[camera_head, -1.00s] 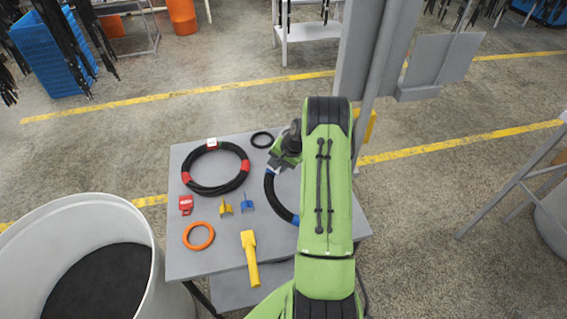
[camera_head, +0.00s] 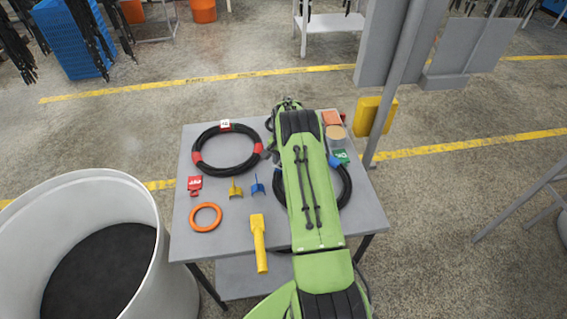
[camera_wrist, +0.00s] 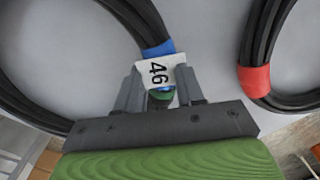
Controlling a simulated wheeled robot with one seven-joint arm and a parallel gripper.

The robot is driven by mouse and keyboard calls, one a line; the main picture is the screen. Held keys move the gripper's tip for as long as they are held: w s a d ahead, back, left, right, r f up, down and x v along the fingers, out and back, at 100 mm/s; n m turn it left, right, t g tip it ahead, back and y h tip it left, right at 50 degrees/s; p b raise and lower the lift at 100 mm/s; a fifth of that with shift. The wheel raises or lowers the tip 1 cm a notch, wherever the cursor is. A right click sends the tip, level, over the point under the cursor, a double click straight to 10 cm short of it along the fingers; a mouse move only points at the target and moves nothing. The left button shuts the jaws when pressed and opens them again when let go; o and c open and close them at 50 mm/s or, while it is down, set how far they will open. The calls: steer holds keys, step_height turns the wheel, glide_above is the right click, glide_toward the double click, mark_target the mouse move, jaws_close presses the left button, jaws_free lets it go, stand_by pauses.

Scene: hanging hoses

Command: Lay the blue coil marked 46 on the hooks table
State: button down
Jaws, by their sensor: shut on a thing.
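The coil marked 46 is a black hose loop with blue bands; its right arc (camera_head: 346,187) shows beside my arm over the grey table (camera_head: 365,213). My arm hides much of it in the head view. In the wrist view, my gripper (camera_wrist: 160,88) is shut on the coil at its white 46 tag, just below a blue band (camera_wrist: 158,49). The coil looks low over or on the tabletop; I cannot tell whether it rests there. My gripper's fingers are hidden in the head view.
A red-banded black coil (camera_head: 226,171) lies left of my arm. An orange ring (camera_head: 205,229), a yellow tool (camera_head: 258,243), a red tag (camera_head: 195,184) and small yellow (camera_head: 235,190) and blue (camera_head: 257,187) hooks lie nearby. A white bin (camera_head: 158,210) and a grey post (camera_head: 390,100) flank the table.

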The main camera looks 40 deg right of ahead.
steer(key=shift+r, duration=0.1)
steer(key=c, duration=0.6)
jaws_free()
steer(key=r+p, duration=0.4)
steer(key=r, duration=0.7)
steer(key=r+p, duration=0.3)
steer(key=r, duration=0.8)
steer(key=shift+s+d+r+p, duration=0.15)
steer(key=shift+d+r+p, duration=0.05)
steer(key=shift+r+p, duration=0.2)
